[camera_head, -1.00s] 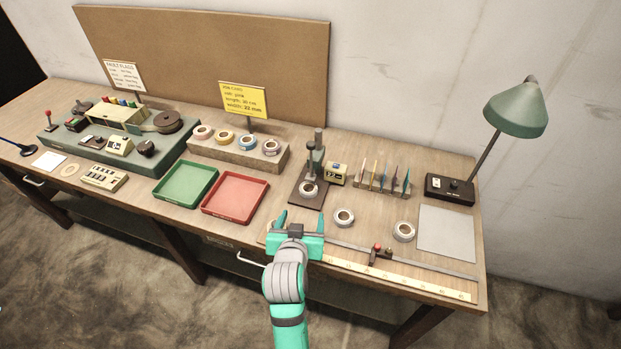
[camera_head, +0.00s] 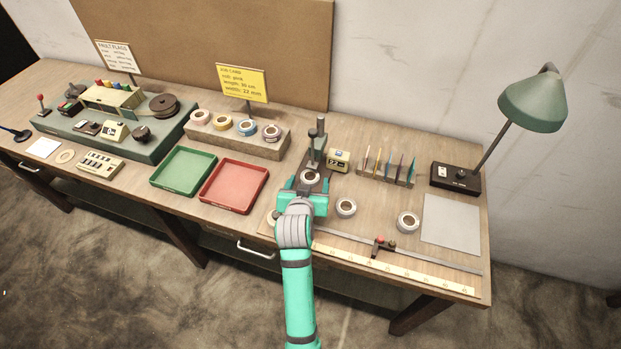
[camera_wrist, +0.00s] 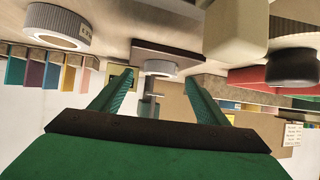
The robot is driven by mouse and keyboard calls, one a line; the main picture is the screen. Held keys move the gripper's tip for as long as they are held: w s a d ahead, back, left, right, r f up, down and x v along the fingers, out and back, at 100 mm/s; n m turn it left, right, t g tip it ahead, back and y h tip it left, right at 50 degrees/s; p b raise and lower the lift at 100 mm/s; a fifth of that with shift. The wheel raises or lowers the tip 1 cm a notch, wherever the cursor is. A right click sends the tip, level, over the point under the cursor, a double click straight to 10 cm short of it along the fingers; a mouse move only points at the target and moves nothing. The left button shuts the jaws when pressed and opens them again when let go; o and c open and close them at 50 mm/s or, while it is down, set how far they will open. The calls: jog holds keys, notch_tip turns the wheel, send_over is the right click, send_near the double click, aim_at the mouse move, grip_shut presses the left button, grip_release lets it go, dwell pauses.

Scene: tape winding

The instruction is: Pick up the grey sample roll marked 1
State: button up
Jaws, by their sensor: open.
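Several grey-white rolls lie on the bench, and I cannot read a mark 1 on any of them. One roll (camera_head: 310,177) sits on the dark base of the gauge stand; it also shows between my fingers in the wrist view (camera_wrist: 158,68). A second roll (camera_head: 345,207) lies right of my gripper; its side label in the wrist view (camera_wrist: 58,27) is unclear. A third roll (camera_head: 408,222) lies further right. Another (camera_head: 272,217) is partly hidden left of my wrist. My gripper (camera_head: 307,186) is open and empty, in front of the gauge stand.
The gauge stand (camera_head: 317,150) rises just beyond my gripper. Red (camera_head: 228,208) and green (camera_head: 157,184) trays lie left. A steel rail with a red-knobbed slider (camera_head: 379,241) and a ruler (camera_head: 400,271) run along the front edge. A grey mat (camera_head: 450,224) lies right.

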aim_at(311, 174)
jog(key=shift+x, duration=1.55)
jog(key=c, duration=1.2)
jog(key=shift+r, duration=0.1)
